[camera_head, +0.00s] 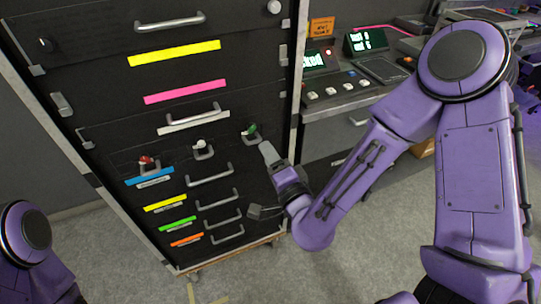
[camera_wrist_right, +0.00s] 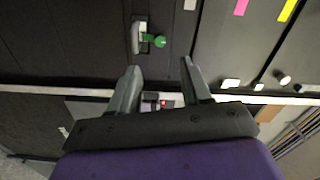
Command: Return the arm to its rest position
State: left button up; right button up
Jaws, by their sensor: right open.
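My right arm is purple and reaches in from the right in the head view. Its right gripper (camera_head: 263,183) is in front of the lower right part of a black drawer cabinet (camera_head: 110,85). In the right wrist view the two grey fingers of the right gripper (camera_wrist_right: 160,78) stand apart with nothing between them. A green-knobbed lever (camera_head: 252,131) on the cabinet is just above the gripper. The green knob (camera_wrist_right: 160,41) also shows ahead of the fingers, apart from them. Only a purple part of my left arm shows at lower left; its gripper is out of view.
The cabinet front has several metal handles (camera_head: 210,174), a red-knobbed lever (camera_head: 147,161) and a white-knobbed one (camera_head: 201,145), all sticking out. A console (camera_head: 345,90) with buttons and lit displays stands to the right, behind my arm. The grey floor (camera_head: 330,275) below is mostly clear.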

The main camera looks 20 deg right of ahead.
dwell(0.4)
jog(key=s+d+f+n+g+h, duration=0.1)
jog(key=s+d+f+n+g, duration=0.15)
jog(key=f, duration=0.45)
jog(key=s+d+f+n+g+p, duration=0.1)
jog(key=s+d+f+n+g, duration=0.1)
jog(key=s+f+g, duration=0.35)
jog(key=s+d+f+n+g+h, duration=0.1)
jog(key=s+d+f+n, duration=0.1)
jog(key=f, duration=0.6)
jog(key=s+d+f+g+h, duration=0.1)
jog(key=s+d+f+g, duration=0.2)
jog(key=s, duration=0.5)
jog(key=s+d+f+n+g+h+p, duration=0.1)
jog(key=s+d+f+g, duration=0.1)
jog(key=s+f, duration=0.4)
jog(key=shift+s+d+g, duration=0.4)
jog(key=shift+s+d, duration=0.2)
jog(key=shift+s, duration=0.5)
jog(key=shift+f+n, duration=0.1)
jog(key=shift+n, duration=0.15)
